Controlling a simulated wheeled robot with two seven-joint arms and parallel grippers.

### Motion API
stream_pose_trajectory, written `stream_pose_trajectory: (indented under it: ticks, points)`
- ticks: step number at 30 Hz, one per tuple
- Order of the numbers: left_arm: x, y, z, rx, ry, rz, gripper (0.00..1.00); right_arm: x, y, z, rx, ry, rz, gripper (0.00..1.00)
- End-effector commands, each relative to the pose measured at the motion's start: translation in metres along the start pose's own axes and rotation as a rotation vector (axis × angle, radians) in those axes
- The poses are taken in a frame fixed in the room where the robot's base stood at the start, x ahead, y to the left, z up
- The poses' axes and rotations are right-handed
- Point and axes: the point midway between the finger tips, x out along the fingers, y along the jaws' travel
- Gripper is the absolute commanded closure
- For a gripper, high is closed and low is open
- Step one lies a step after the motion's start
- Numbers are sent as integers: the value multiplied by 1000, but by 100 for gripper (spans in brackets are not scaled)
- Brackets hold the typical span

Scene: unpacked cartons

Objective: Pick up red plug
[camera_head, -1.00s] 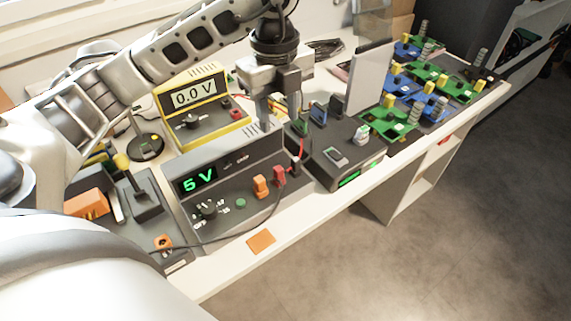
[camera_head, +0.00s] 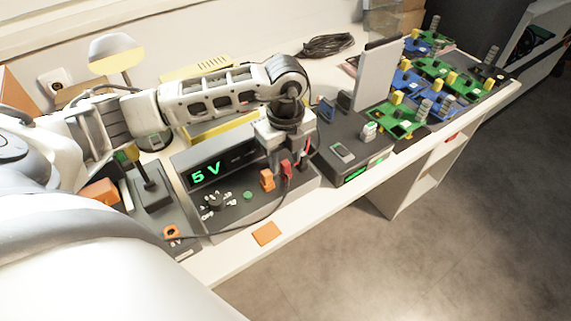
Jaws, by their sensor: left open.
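The red plug (camera_head: 287,170) stands on the grey power supply box (camera_head: 222,208), whose green display reads 5 V. A cable shows by the plug. An orange plug (camera_head: 267,180) stands just left of it. My left gripper (camera_head: 286,158) points down right over the red plug, with its fingers at the plug's top. It is open. The fingers partly hide the plug, and I cannot tell whether they touch it. My right gripper is not in view.
A dark grey device (camera_head: 352,158) with a white panel stands close to the right. Green and blue circuit boards (camera_head: 428,80) fill the table's far right. An orange square (camera_head: 266,234) lies near the front edge. My left arm covers much of the yellow meter (camera_head: 212,133).

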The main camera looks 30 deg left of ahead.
Motion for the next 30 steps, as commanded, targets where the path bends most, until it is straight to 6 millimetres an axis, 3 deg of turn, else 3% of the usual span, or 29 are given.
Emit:
stream_pose_trajectory:
  ticks: [4, 11, 16, 30]
  points:
    - [14, 0, 0, 1, 1, 0, 58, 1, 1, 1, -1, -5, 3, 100]
    - [16, 0, 0, 1, 0, -1, 58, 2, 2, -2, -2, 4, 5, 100]
    - [16, 0, 0, 1, 0, -1, 100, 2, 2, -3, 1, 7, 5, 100]
    - [9, 0, 0, 1, 1, -3, 100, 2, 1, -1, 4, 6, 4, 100]
